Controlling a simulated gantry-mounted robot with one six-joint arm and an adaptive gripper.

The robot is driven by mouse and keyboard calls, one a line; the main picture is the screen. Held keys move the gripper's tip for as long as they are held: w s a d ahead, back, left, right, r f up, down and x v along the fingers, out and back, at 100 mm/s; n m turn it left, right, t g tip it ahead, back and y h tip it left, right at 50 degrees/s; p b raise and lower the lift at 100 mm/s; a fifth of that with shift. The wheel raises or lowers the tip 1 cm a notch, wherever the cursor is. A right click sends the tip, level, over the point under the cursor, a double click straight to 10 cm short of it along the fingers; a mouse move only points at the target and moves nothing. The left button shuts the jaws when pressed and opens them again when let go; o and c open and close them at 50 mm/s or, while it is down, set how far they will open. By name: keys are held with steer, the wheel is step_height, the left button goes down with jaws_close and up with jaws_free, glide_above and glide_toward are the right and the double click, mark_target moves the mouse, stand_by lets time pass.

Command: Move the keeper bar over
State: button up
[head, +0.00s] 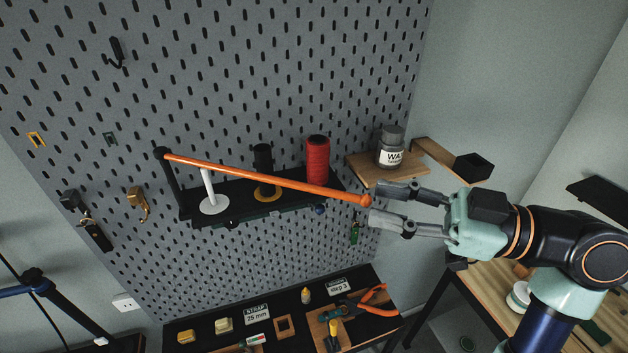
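The keeper bar (265,178) is a long orange rod in the head view. Its left end meets a dark post (168,172) on the pegboard. It slopes down to the right across the front of a small black shelf (238,208) and ends in a round knob (365,200). My gripper (373,204) comes from the right with its two grey fingers apart. The knob is at the mouth between the fingertips; I cannot tell whether either finger touches it.
A white spool stand (208,190), a black spool (263,158) and a red spool (318,160) stand on the shelf behind the bar. A grey jar (391,150) sits on a wooden shelf just above my gripper. A bench with tools (290,325) lies below.

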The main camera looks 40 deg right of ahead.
mark_target(357, 198)
steer(key=p+x, duration=0.2)
steer(key=x, duration=0.4)
steer(key=shift+w+a+r, duration=0.15)
steer(key=shift+w+a, duration=0.25)
steer(key=shift+w, duration=0.2)
jaws_close()
